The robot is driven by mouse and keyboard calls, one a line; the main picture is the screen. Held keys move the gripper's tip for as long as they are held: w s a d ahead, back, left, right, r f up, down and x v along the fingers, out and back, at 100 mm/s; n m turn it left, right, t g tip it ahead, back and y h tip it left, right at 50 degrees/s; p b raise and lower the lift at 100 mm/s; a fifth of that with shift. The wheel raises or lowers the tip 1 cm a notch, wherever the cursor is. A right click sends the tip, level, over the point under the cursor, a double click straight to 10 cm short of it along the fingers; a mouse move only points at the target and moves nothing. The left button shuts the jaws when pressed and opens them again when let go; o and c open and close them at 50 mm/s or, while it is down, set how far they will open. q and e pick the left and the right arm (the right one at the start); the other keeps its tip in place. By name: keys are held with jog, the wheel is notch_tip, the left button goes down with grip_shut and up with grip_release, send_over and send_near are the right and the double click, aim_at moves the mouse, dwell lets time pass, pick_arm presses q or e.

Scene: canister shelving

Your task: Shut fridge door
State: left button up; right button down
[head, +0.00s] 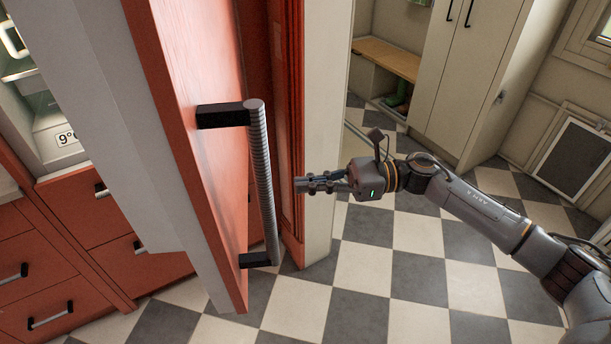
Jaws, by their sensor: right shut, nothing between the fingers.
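The fridge door (182,80) is a tall red panel with a white inner side, standing open and seen nearly edge-on at the left. Its long ribbed grey handle (264,180) on black mounts faces right. My right gripper (300,185) is shut and empty. It appears just to the right of the handle, in front of the red and white frame; I cannot tell whether it touches anything. The fridge interior (45,130) with a "9°" display shows partly at the far left. My left gripper is not in view.
Red drawers (60,265) with bar handles stand at the lower left. A white wall end (327,120) with red trim rises behind the gripper. Pale cabinets (450,70) and a wooden bench (388,58) are at the back. The checkered floor (400,280) is clear.

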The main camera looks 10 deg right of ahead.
aim_at(231, 191)
jog(key=a+p, duration=0.1)
jog(key=a, duration=0.2)
jog(key=a+p, duration=0.2)
jog(key=a, duration=0.1)
jog(key=w+a+p, duration=0.1)
jog(key=a+p, duration=0.1)
jog(key=a, duration=0.2)
jog(key=shift+r, duration=0.3)
jog(key=shift+w+a+f+p, duration=0.2)
jog(key=shift+a+p, duration=0.25)
jog(key=shift+a, duration=0.15)
jog(key=shift+f, duration=0.1)
